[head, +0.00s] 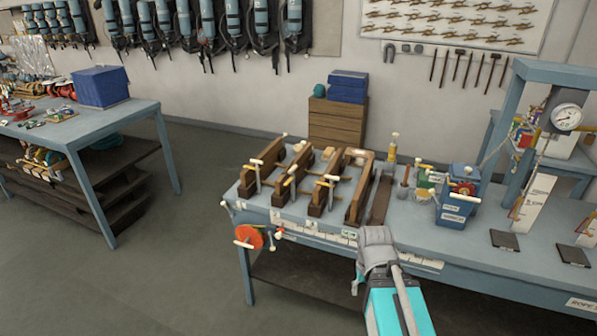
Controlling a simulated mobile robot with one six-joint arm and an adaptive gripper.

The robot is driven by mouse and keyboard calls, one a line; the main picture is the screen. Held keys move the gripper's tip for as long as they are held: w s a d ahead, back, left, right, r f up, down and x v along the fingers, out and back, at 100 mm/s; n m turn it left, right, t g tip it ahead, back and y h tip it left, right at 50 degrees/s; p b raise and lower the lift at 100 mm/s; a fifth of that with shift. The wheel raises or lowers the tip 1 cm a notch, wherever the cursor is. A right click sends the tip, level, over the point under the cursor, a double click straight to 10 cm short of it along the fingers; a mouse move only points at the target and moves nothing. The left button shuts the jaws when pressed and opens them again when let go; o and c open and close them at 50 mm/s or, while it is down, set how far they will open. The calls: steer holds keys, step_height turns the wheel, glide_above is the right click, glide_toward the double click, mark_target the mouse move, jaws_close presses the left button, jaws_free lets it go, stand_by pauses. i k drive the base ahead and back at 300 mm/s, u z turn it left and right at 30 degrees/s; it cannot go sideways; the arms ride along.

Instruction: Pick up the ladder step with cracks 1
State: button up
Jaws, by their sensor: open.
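Several wooden pieces, the likely ladder steps, are on the blue-grey workbench (420,235). Upright brown boards with light wooden bars and pale-handled clamps (318,192) stand in a row on its left part. A flat, dark brown board (381,199) lies just right of them. Cracks are too small to make out, so I cannot tell which piece is step 1. My gripper (375,236) is grey and open, in front of the dark board at the bench's near edge in the picture. It appears empty; its fingertips are hard to see.
A blue box-shaped device (458,203) and a blue frame with a round gauge (566,117) stand to the right. A red reel (249,237) hangs at the bench's front left. Another table (75,132) is at left; open floor lies between.

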mark_target(301, 159)
steer(key=z, duration=0.05)
steer(key=i, duration=1)
